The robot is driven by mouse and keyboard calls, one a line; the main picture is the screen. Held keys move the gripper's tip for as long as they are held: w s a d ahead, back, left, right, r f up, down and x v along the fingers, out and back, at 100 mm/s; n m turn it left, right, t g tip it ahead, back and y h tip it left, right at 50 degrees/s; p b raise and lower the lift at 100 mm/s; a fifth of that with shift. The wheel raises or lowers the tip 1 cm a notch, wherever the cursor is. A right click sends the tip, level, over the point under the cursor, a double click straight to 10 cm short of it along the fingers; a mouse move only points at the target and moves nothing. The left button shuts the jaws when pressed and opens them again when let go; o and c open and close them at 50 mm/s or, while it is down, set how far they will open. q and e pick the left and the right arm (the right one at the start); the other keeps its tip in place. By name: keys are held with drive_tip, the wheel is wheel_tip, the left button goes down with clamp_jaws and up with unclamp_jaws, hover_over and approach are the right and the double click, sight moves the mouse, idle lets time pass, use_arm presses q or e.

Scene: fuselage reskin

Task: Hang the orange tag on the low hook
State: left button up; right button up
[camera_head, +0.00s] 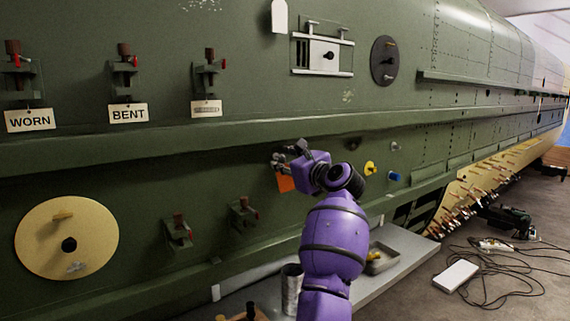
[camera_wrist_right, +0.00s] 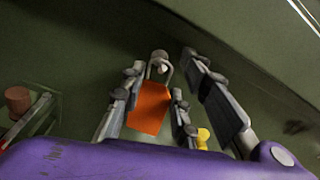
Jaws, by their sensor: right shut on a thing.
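My right gripper (camera_head: 288,153) is at the green fuselage side, below the long ledge. The orange tag (camera_head: 285,182) hangs just below its fingers, partly covered by my wrist. In the right wrist view the orange tag (camera_wrist_right: 150,108) shows between the fingers of the right gripper (camera_wrist_right: 165,82), which is shut on it near its top. A grey metal loop (camera_wrist_right: 161,66) stands at the tag's upper end; I cannot tell whether it is the low hook or part of the tag. No hook is clear in the head view. My left gripper is not in view.
Red-handled clamps (camera_head: 178,232) stick out left of my arm. A yellow knob (camera_head: 370,168) and a blue peg (camera_head: 393,176) stick out to its right. The green ledge (camera_head: 230,137) runs above the gripper. A grey shelf (camera_head: 405,250) below holds a metal can (camera_head: 291,290).

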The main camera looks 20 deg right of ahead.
drive_tip(key=o, duration=0.9)
drive_tip(key=shift+s, duration=0.1)
